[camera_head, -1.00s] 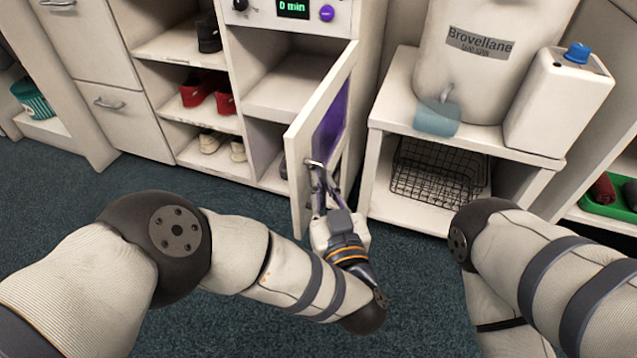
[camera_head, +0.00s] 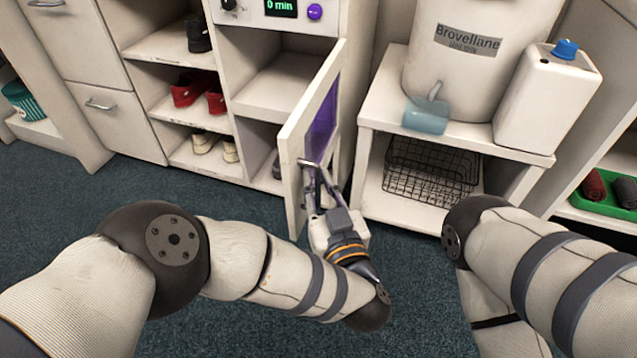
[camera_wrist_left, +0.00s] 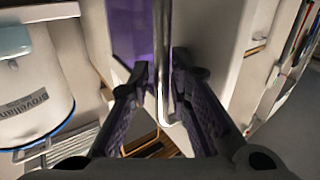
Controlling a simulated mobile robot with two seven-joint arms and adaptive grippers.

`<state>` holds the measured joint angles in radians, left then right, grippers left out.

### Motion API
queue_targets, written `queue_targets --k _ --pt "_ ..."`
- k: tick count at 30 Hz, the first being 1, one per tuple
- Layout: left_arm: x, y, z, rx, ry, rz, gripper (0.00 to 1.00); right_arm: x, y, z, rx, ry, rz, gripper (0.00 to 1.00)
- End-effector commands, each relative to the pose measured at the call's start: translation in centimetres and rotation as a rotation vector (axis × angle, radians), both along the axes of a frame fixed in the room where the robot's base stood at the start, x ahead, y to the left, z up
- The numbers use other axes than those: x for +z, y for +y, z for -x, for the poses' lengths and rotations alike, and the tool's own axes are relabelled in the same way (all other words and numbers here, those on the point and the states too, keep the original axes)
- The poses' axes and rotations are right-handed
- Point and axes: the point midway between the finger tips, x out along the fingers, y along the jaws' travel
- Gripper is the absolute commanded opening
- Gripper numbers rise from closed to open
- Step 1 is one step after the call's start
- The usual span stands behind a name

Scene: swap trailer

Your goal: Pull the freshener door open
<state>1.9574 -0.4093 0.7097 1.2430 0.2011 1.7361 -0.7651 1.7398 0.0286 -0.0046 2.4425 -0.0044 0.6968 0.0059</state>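The freshener door (camera_head: 312,140) is a white panel with a purple inner face. It stands swung open, its free edge toward me. A metal bar handle (camera_head: 308,163) is on its outer face. My left gripper (camera_head: 314,174) is at this handle. In the left wrist view the handle (camera_wrist_left: 163,60) runs between the two fingers of my left gripper (camera_wrist_left: 162,72), which close in on it from both sides; the exact contact is hard to see. My right arm (camera_head: 500,240) comes in from the right, but its gripper is not in view.
The freshener cabinet (camera_head: 268,90) has a panel reading 0 min. Shoe shelves (camera_head: 185,60) stand to its left. To the right, a low white stand (camera_head: 393,112) holds a large dispenser (camera_head: 450,80) and a jug (camera_head: 545,105), with a wire basket (camera_head: 425,170) below. Dark carpet (camera_head: 75,215) is free at the left.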

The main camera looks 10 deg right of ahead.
Motion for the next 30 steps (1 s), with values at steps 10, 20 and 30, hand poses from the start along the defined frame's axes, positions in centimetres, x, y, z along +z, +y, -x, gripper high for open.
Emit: queue_targets --k 10,20,30 --pt "-0.2 -0.3 3.2 -0.003 0.006 0.001 0.18 0.0 0.0 0.0 0.000 0.000 0.000 0.40" --pt "0.0 -0.6 7.5 0.000 0.001 0.000 0.18 0.0 0.0 0.0 0.000 0.000 0.000 0.40" --pt "0.0 -0.6 7.5 0.000 0.000 0.000 0.18 0.0 0.0 0.0 0.000 0.000 0.000 0.40"
